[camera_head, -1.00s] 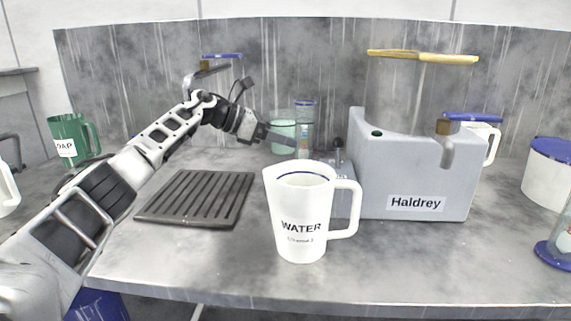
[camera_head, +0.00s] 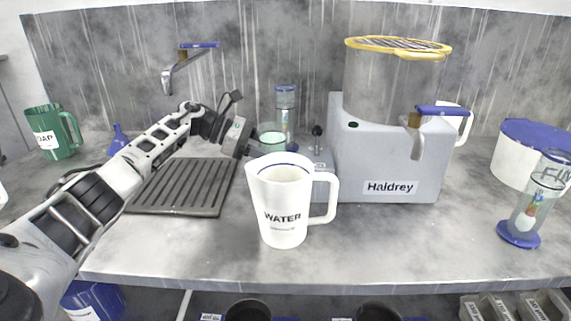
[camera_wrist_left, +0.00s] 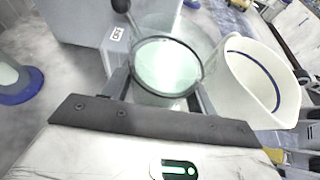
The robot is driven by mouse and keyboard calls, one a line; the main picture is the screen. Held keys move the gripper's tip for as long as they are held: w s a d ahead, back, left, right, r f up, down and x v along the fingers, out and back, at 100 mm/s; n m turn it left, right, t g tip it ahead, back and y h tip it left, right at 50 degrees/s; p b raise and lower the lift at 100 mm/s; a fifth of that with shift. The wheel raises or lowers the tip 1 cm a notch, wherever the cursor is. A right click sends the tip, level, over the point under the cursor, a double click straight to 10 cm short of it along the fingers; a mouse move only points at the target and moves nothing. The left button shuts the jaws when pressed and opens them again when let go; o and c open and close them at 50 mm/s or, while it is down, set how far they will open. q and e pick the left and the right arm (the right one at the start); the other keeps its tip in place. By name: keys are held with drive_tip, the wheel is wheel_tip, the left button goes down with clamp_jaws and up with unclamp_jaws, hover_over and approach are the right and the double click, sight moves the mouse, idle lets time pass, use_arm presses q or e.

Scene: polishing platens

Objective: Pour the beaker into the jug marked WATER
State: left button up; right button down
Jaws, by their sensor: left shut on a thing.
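The white jug marked WATER (camera_head: 283,200) stands upright on the bench, handle to the right. It also shows at the right of the left wrist view (camera_wrist_left: 262,88). The clear beaker (camera_head: 272,137) holds pale green liquid and is just behind the jug in the head view. My left gripper (camera_head: 258,148) is shut on it, with a finger on each side of the beaker in the left wrist view (camera_wrist_left: 165,66). The beaker looks roughly upright, beside the jug. The jug hides its lower part in the head view. My right gripper is not in view.
The grey Haldrey machine (camera_head: 390,160) stands right of the jug. A grooved dark drain plate (camera_head: 180,188) lies left, under a tap (camera_head: 180,68). A green SOAP jug (camera_head: 52,132) and a blue-based cylinder (camera_head: 520,232) stand further out.

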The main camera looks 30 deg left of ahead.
sight(271, 132)
use_arm(q)
drive_tip(key=shift+s+r, duration=0.1)
drive_tip(key=shift+r, duration=0.05)
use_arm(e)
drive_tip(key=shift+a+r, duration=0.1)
